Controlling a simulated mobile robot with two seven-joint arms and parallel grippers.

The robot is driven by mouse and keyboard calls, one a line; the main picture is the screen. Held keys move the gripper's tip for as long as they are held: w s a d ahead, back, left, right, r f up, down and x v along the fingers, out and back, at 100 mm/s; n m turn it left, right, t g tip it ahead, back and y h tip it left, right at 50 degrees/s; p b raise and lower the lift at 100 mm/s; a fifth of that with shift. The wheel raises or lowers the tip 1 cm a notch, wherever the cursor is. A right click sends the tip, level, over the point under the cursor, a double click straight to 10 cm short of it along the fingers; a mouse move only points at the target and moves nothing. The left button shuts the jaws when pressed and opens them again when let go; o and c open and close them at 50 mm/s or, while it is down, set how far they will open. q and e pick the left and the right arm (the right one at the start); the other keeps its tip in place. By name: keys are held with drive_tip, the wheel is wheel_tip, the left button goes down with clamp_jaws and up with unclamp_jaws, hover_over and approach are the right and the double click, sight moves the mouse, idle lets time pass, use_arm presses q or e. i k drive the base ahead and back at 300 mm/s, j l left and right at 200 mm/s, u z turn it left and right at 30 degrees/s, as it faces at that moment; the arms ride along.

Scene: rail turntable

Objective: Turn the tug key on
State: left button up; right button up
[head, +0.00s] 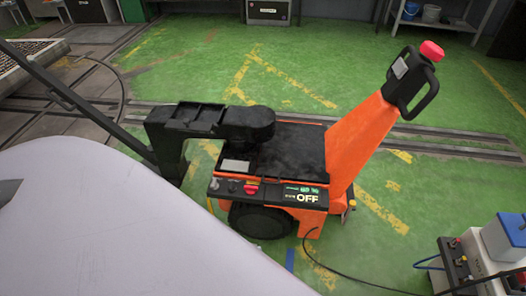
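An orange and black tug (345,150) stands in the middle of the head view. A panel on its near side carries a small display (302,196) reading "OFF" in large letters, with a smaller green line above. Left of the display is a red knob (251,188) on a dark control strip, with smaller controls beside it. Which of these is the key is too small to tell. The tug's handle (420,85) rises at the upper right with a red button (432,50) on top. Neither of my grippers shows.
A large pale rounded surface (120,220) fills the lower left. A black cable (345,275) runs from the tug to a white and blue unit (495,245) at the lower right. Rails (455,140) cross the green floor behind the tug. The floor right of it is mostly clear.

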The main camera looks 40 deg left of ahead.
sight(215, 186)
drive_tip(key=u, duration=1.6)
drive_tip(key=i+l, duration=1.1)
drive_tip(key=i+j+u, duration=0.05)
drive_tip(key=i, duration=0.05)
